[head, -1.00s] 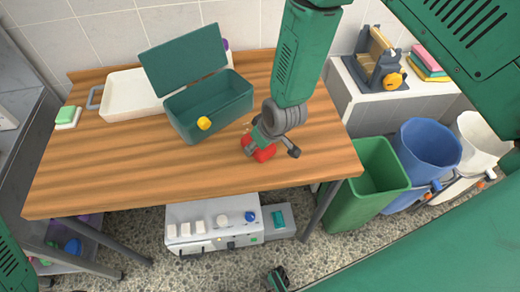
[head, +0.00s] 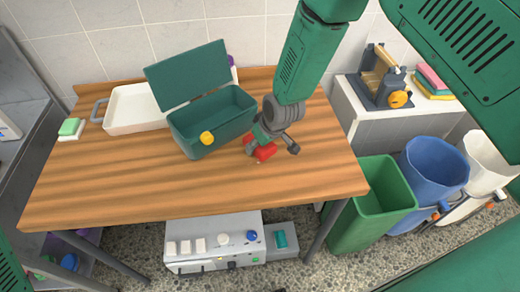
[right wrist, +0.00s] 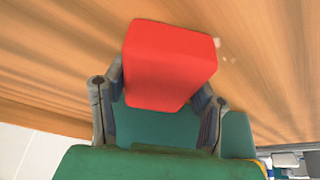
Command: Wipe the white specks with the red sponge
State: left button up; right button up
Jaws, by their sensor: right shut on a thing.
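The red sponge (head: 264,153) is at the wooden tabletop, right of the green box. My right gripper (head: 267,145) is shut on it from above. In the right wrist view the red sponge (right wrist: 168,65) sits between both fingers, its broad side toward the camera. A few small white specks (right wrist: 222,42) show on the wood just right of the sponge in that view. In the head view I cannot make out the specks clearly; the gripper may hide them. Whether the sponge presses on the wood is hard to tell. My left gripper is not in view.
The open green box (head: 212,125) with a yellow knob stands close left of the gripper. A white tray (head: 135,108) and a green-and-white sponge (head: 71,129) lie further left. The wooden table (head: 120,185) is clear in front. Bins (head: 372,205) stand beyond its right edge.

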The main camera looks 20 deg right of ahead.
jog(key=shift+w+d, duration=0.3)
jog(key=shift+w, duration=0.55)
jog(key=shift+w+d+f+b, duration=0.1)
jog(key=shift+w+d+b, duration=0.1)
jog(key=shift+w+b, duration=0.7)
jog(key=shift+w+d, duration=0.1)
jog(key=shift+w, duration=0.5)
jog(key=shift+w+r+p, duration=0.2)
jog(key=shift+r+p, duration=0.25)
jog(key=shift+r, duration=0.25)
jog(key=shift+s+r+p, duration=0.1)
jog(key=shift+r+p, duration=1.55)
jog(key=shift+r, duration=0.7)
